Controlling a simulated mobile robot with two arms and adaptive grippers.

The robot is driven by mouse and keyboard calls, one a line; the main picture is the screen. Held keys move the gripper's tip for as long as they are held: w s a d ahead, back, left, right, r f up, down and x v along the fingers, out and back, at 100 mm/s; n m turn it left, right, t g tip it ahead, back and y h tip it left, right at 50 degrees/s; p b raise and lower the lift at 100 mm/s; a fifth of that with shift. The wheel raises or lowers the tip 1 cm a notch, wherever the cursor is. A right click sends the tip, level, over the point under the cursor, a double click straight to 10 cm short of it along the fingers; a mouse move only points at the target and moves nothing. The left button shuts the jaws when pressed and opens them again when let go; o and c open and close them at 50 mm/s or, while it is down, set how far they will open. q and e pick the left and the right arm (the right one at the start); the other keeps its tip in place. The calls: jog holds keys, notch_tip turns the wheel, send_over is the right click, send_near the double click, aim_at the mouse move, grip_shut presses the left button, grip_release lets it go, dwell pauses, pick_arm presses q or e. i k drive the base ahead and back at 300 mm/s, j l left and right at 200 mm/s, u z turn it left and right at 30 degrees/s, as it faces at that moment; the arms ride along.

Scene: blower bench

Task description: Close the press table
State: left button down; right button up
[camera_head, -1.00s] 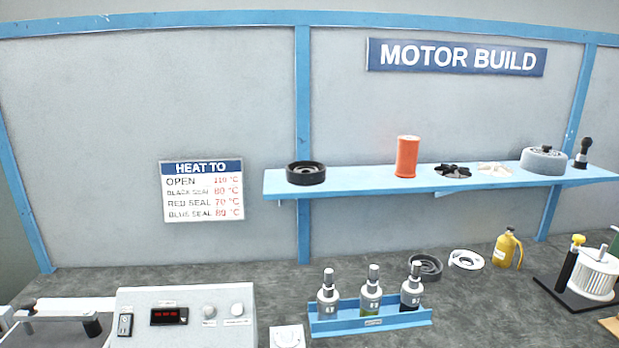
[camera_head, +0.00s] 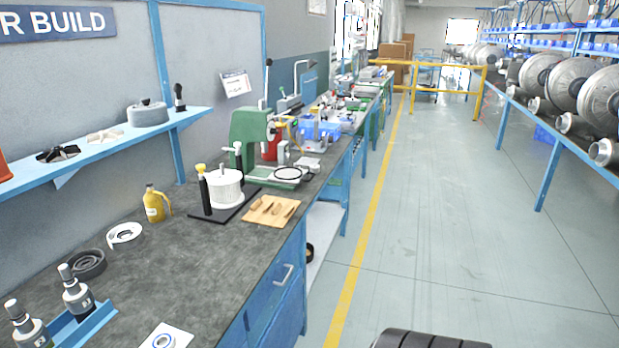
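A dark-rimmed round ring (camera_head: 288,174) sits at the right end of this table, apart from the press column. The table looks drawn out, but its rails are too small to make out. Neither of my grippers is in the head view.
A yellow bottle (camera_head: 154,204) is further left. A blue drawer front (camera_head: 283,285) faces the aisle. The floor (camera_head: 440,240) right of the bench is clear.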

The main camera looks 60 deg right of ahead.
aim_at(288, 175)
jog(key=l+z, duration=0.1)
jog(key=z, duration=1.8)
